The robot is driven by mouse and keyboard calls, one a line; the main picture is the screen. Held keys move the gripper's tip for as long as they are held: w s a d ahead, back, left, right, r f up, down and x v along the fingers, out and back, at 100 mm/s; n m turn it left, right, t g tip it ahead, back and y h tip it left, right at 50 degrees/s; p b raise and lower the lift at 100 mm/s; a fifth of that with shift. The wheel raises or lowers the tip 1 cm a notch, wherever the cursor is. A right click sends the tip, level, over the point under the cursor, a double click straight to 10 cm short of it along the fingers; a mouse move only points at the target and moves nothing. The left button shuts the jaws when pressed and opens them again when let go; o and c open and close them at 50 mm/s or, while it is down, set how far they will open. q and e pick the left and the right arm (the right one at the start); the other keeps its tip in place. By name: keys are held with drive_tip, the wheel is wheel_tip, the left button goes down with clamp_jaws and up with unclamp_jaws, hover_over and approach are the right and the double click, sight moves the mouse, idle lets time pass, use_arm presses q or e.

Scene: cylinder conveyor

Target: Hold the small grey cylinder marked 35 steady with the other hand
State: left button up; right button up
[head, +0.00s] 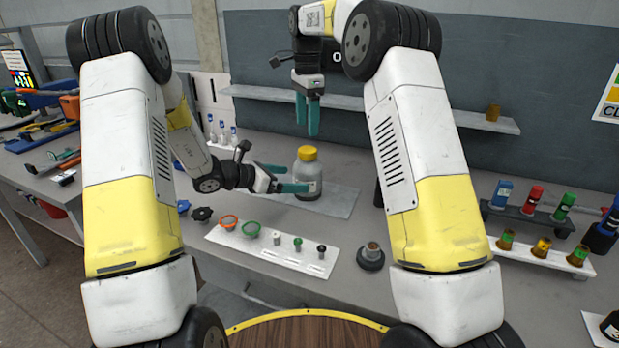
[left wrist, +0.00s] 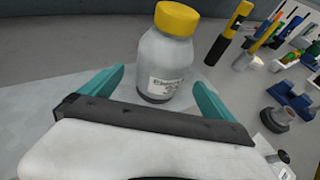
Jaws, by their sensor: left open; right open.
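A grey bottle-shaped cylinder (head: 308,179) with a yellow cap stands upright on a light mat. In the left wrist view the bottle (left wrist: 167,58) carries a white label whose small print I cannot fully read, so I cannot confirm a 35. My left gripper (head: 297,178) is open at the bottle's left side, pointing right. In the left wrist view its fingers (left wrist: 160,75) appear on either side of the bottle's lower body, with no clear contact. My right gripper (head: 307,128) is open and empty, pointing down above the bottle.
A white tray (head: 232,241) with rings and small pegs lies in front, with a dark round base (head: 371,257) to its right. Racks of coloured bottles (head: 530,216) stand at the right. A wall shelf (head: 450,115) runs behind. The light mat (head: 343,200) is clear right of the bottle.

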sight(308, 149)
use_arm(q)
drive_tip(key=shift+x, duration=3.15)
clamp_jaws()
use_arm(e)
drive_tip(key=m, duration=1.3)
drive_tip(key=shift+f, duration=4.05)
